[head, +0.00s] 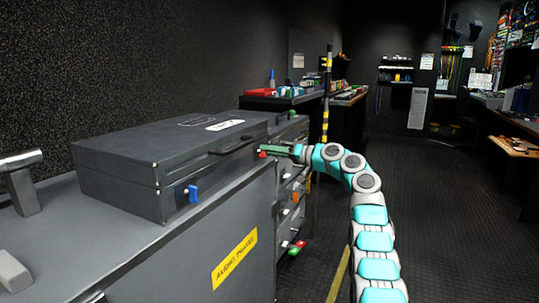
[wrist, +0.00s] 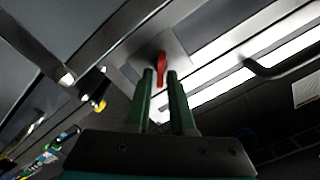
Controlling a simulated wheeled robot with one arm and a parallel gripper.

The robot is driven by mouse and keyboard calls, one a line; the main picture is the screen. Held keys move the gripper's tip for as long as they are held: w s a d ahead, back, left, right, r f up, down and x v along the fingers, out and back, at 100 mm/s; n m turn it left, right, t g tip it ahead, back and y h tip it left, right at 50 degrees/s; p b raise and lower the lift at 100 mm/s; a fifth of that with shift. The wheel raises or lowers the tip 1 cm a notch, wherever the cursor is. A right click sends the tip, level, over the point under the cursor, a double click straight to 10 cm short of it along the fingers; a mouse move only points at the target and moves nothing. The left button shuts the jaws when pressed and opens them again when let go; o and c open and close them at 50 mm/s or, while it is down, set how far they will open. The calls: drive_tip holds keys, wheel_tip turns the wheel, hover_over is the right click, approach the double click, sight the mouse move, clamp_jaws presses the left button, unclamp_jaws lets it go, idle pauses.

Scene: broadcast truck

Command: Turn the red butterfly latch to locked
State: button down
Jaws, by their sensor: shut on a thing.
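The red butterfly latch (head: 263,154) is on the front of the dark grey case (head: 118,170), near the case's right end. In the wrist view the red latch (wrist: 161,68) stands out from a pale metal plate. My gripper (head: 270,150) reaches the latch from the right in the head view. In the wrist view its two green fingers (wrist: 160,76) are close together, with the latch's wing between their tips. The gripper is shut on the latch. The fingers partly hide the latch in the head view.
A blue latch (head: 193,194) is on the same case front, nearer to me. A dark handle (head: 232,146) sits between the two latches. The case rests on a grey counter (head: 150,245) with drawers beyond. A hammer (head: 24,180) stands at the left. The aisle floor at right is clear.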

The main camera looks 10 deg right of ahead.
drive_tip(key=m, duration=0.1)
drive_tip(key=m+b, duration=0.1)
drive_tip(key=m, duration=0.2)
drive_tip(key=shift+w+f, duration=0.1)
drive_tip(key=shift+f, duration=0.15)
drive_tip(key=m, duration=0.2)
drive_tip(key=shift+f+m, duration=0.1)
drive_tip(key=shift+m, duration=0.2)
drive_tip(key=m+p, duration=0.2)
drive_tip(key=m, duration=0.1)
drive_tip(key=shift+p, duration=0.4)
drive_tip(key=shift+f, duration=0.2)
